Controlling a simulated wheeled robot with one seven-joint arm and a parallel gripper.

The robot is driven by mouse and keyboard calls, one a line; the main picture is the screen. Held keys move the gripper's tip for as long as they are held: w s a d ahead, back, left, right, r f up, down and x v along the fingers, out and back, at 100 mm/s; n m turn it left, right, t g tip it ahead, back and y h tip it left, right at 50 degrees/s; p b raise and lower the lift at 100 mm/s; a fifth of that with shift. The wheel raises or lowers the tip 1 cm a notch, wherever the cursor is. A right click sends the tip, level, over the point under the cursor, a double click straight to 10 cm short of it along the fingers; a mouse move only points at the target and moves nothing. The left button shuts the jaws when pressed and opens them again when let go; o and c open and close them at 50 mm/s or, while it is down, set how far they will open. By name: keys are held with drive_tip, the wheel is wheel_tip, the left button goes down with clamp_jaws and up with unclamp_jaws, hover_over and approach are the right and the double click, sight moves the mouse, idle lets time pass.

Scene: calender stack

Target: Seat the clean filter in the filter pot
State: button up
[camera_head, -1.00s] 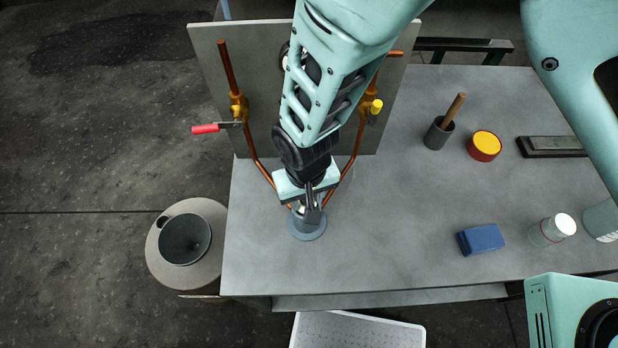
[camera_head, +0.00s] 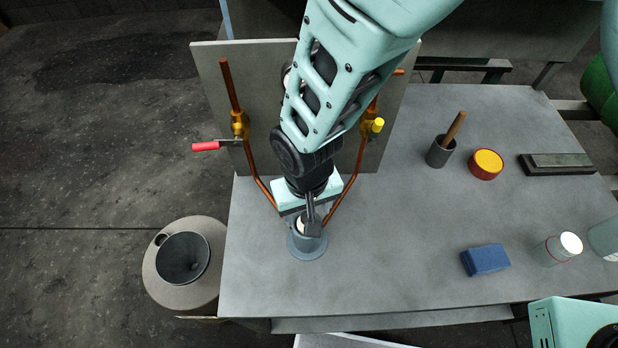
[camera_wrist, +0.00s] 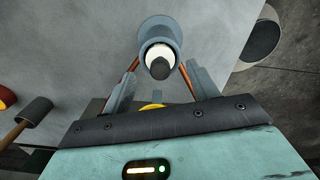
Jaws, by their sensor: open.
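The filter pot (camera_head: 307,253) is a blue-grey cup with a wide flange, standing near the front left of the bench; it also shows in the wrist view (camera_wrist: 148,23). The filter (camera_wrist: 158,51) is white with a dark round end and appears within the pot's mouth. A sliver of the white filter (camera_head: 301,224) shows beside my finger in the head view. How deep it sits is hidden. My gripper (camera_head: 311,208) is over the pot, pointing down. In the wrist view my gripper (camera_wrist: 161,74) has its fingers apart, one on each side of the filter's dark end.
Copper pipes with a red-handled valve (camera_head: 207,146) rise against a grey panel (camera_head: 215,85) behind the pot. A funnel (camera_head: 183,258) stands beyond the bench's left edge. A blue block (camera_head: 486,260), white-capped jar (camera_head: 570,243), red-yellow tin (camera_head: 487,163) and grey holder (camera_head: 440,152) stand right. The middle bench is clear.

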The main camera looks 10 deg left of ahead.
wheel_tip(320, 180, up, 9)
drive_tip(key=b, duration=0.3)
drive_tip(key=s+d+r, duration=0.2)
drive_tip(key=d+r, duration=0.1)
drive_tip(key=d, duration=0.4)
drive_tip(key=s+d+r+n, duration=0.1)
drive_tip(key=d+r, duration=0.2)
drive_tip(key=d, duration=0.4)
drive_tip(key=s+d+r, duration=0.2)
drive_tip(key=d+r, duration=0.2)
drive_tip(key=d, duration=0.3)
drive_tip(key=shift+s+n+y, duration=0.3)
